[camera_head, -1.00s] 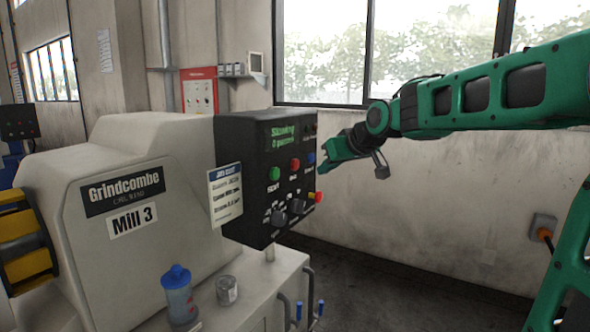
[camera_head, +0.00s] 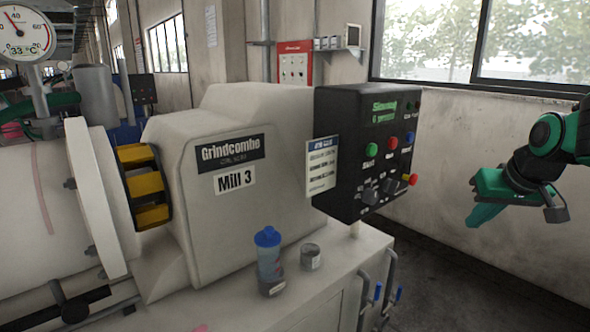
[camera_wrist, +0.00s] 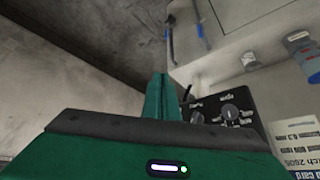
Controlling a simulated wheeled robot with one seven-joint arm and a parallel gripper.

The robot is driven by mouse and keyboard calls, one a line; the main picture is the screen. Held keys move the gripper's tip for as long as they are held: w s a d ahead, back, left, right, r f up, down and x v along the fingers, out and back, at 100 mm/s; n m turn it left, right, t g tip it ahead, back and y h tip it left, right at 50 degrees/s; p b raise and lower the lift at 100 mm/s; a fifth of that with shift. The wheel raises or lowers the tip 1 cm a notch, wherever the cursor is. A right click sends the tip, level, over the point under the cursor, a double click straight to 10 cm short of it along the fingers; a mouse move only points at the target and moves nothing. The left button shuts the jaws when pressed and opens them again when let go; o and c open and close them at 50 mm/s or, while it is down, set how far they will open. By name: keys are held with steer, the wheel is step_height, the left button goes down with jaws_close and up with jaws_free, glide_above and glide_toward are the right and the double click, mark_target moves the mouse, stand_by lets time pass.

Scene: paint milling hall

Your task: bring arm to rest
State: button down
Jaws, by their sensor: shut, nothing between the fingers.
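My gripper (camera_head: 474,219) is in the head view at the right, in the air in front of the wall and apart from the control box. Its green fingers point down and to the left. In the wrist view the green fingers (camera_wrist: 162,98) are together with nothing between them. The black control box (camera_head: 365,150) of Mill 3 stands to the left of my gripper, with a green display, coloured buttons and knobs. In the wrist view part of the control box (camera_wrist: 225,108) shows beyond my gripper, with its knobs.
Mill 3 (camera_head: 225,215) stands left of the control box. A blue-capped bottle (camera_head: 268,262) and a small tin (camera_head: 310,257) stand on its base ledge. A dial gauge (camera_head: 22,33) is at the upper left. Open floor (camera_head: 440,285) lies between mill and wall.

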steer(key=s+f+m+g, duration=0.1)
steer(key=s+f, duration=0.3)
steer(key=s, duration=0.4)
steer(key=s+f+m+g, duration=0.2)
steer(key=s+f+g, duration=0.1)
steer(key=s, duration=0.6)
steer(key=s+f+m+g, duration=0.1)
steer(key=s+f, duration=0.3)
steer(key=s, duration=0.5)
steer(key=shift+d+f+m+g, duration=0.15)
steer(key=shift+f+m+g, duration=0.2)
steer(key=shift+g, duration=0.45)
steer(key=shift+w, duration=0.1)
steer(key=shift+w+f, duration=0.2)
steer(key=shift+w, duration=0.4)
